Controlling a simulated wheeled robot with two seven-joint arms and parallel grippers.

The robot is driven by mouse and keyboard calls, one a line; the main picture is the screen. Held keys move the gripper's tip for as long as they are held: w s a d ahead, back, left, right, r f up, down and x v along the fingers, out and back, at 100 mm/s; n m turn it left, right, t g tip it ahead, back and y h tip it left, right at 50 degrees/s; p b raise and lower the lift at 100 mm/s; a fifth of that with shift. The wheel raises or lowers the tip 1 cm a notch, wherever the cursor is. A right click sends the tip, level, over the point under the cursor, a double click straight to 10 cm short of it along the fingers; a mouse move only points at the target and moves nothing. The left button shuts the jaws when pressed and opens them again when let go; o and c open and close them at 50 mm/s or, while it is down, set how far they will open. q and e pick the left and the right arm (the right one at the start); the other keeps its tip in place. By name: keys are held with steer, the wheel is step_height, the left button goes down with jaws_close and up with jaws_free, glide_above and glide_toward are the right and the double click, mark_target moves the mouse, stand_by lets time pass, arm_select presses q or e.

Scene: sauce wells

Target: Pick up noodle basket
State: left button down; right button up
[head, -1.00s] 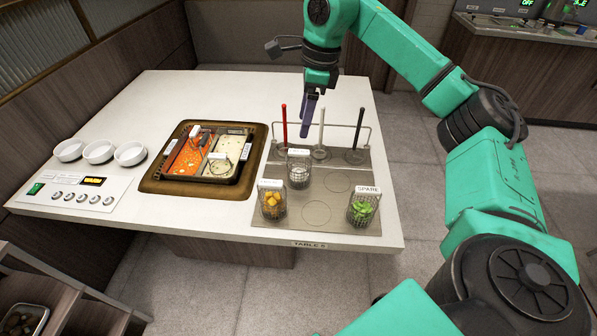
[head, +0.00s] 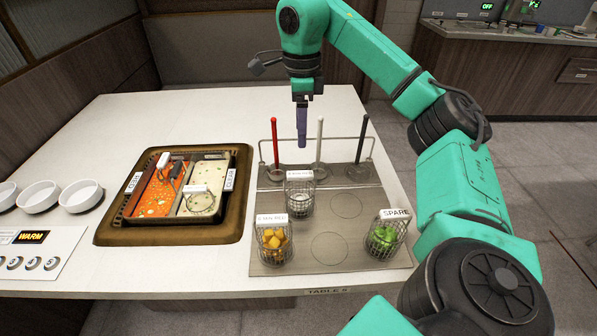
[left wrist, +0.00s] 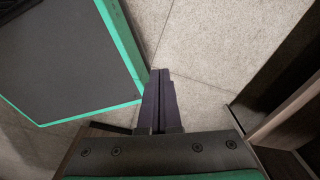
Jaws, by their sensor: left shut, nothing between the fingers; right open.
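The noodle basket (head: 299,197) is most likely the wire basket at the back of the grey mat (head: 350,243), with pale contents and a white label too small to read surely. My right gripper (head: 302,143) points down just behind and above that basket, apart from it. Its fingers look edge-on in the head view; it is open and empty. My left gripper (left wrist: 157,100) shows only in the left wrist view, shut and empty over the floor.
Baskets with yellow pieces (head: 273,240) and green pieces (head: 386,235) stand at the mat's front. A rack (head: 318,139) holds red, white and black ladles behind. The two-part hot pot (head: 180,190) and white bowls (head: 80,196) are left.

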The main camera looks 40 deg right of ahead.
steer(key=b, duration=0.3)
glide_above(300, 173)
step_height(300, 173, down, 5)
step_height(300, 173, down, 3)
steer(key=shift+d+r, duration=0.1)
step_height(300, 173, down, 6)
steer(key=shift+s+f+p, duration=0.1)
steer(key=shift+f+p, duration=0.15)
steer(key=shift+p, duration=0.2)
arm_select(q)
steer(key=w+f, duration=0.2)
steer(key=shift+f, duration=0.35)
arm_select(e)
steer(key=shift+r, duration=0.1)
jaws_close()
